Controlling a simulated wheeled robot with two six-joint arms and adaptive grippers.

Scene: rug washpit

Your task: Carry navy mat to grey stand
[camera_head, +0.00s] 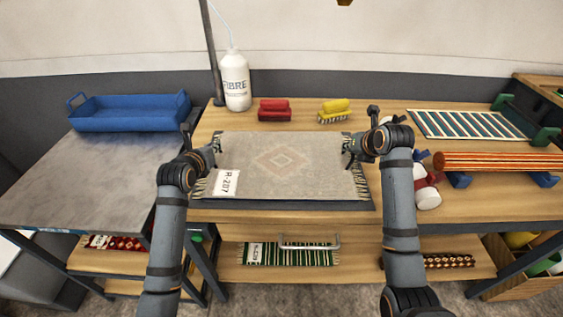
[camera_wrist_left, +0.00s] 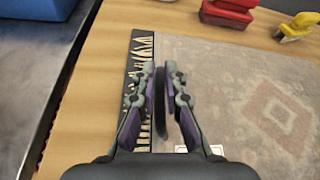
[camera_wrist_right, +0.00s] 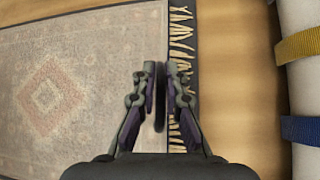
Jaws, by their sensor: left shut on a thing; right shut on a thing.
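The navy mat (camera_head: 300,205) is a flat dark sheet on the wooden bench, showing as a strip along the front and side edges. A beige fringed rug (camera_head: 275,165) with a pink diamond lies on it and hides most of it. My left gripper (camera_head: 217,148) is shut at the mat's left side, and my right gripper (camera_head: 348,155) at its right side. In both wrist views a dark upright piece, seemingly a grip of the mat, stands between the fingers. The grey stand (camera_head: 95,190) has a flat top left of the bench. Whether the mat is lifted is unclear.
A blue tray (camera_head: 130,113) sits at the back of the grey stand; its front is bare. A white bottle (camera_head: 235,82), a red brush (camera_head: 274,111) and a yellow brush (camera_head: 335,111) stand behind the rug.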

